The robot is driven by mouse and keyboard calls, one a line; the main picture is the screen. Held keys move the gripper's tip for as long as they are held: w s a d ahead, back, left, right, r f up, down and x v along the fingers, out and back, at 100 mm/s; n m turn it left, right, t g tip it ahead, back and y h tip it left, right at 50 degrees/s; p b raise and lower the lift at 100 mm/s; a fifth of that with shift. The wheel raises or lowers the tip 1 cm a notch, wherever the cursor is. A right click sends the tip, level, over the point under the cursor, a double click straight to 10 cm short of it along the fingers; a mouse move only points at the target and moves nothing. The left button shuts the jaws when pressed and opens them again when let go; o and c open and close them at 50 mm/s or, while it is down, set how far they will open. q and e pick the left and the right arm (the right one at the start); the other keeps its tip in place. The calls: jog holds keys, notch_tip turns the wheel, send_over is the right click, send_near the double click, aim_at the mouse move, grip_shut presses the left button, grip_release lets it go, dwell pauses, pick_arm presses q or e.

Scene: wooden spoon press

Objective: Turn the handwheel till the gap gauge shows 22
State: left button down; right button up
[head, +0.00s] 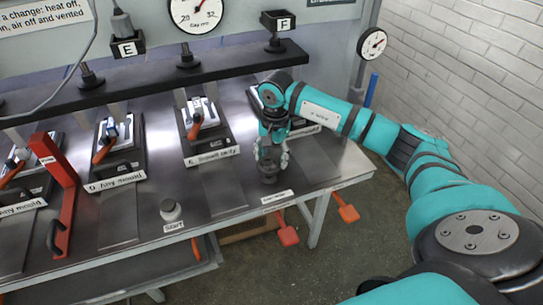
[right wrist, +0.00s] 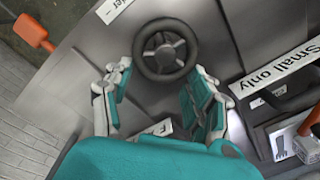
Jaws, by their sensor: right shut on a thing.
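The handwheel (head: 268,178) is a small dark wheel on the steel bench near its front edge. In the right wrist view the handwheel (right wrist: 165,50) shows a thick black rim and spokes. My right gripper (head: 270,158) points down over it, and its fingers (right wrist: 160,82) sit on either side of the wheel's near edge, shut on it. The gap gauge (head: 191,21) is a round white dial at the top, marked 20 and 32, cut off by the picture's edge. Its red needle points up and right; I cannot read an exact value. My left gripper is not in view.
Several moulds with orange handles stand along the bench, including the small-only mould (head: 203,128). A START button (head: 171,210) and a red lever frame (head: 62,190) are to the left. Orange pedals (head: 287,235) hang below the front edge. Another gauge (head: 372,43) is at right.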

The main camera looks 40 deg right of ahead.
aim_at(272, 171)
jog(key=m, duration=0.1)
jog(key=m+b, duration=0.1)
jog(key=shift+s+d+f+m, duration=0.2)
jog(key=shift+s+m, duration=0.1)
jog(key=shift+s, duration=0.1)
jog(key=m, duration=0.1)
jog(key=s+m+b, duration=0.1)
jog(key=m, duration=0.1)
jog(key=shift+m, duration=0.3)
jog(key=m, duration=0.2)
jog(key=m+b, duration=0.1)
jog(key=m, duration=0.1)
jog(key=s+m, duration=0.1)
jog(key=m, duration=0.1)
jog(key=shift+s+a+h+b, duration=0.1)
jog(key=shift+a+h+b, duration=0.2)
jog(key=shift+a+b, duration=0.1)
jog(key=m, duration=0.4)
jog(key=s+a+m+b, duration=0.1)
jog(key=m, duration=0.1)
jog(key=shift+a+m, duration=0.1)
jog(key=shift+m, duration=0.2)
jog(key=m, duration=0.2)
jog(key=a+m, duration=0.1)
jog(key=m, duration=0.2)
jog(key=shift+a+r+g, duration=0.1)
jog(key=shift+a+g, duration=0.05)
jog(key=shift+g, duration=0.15)
jog(key=shift+m, duration=0.4)
jog(key=shift+w, duration=0.1)
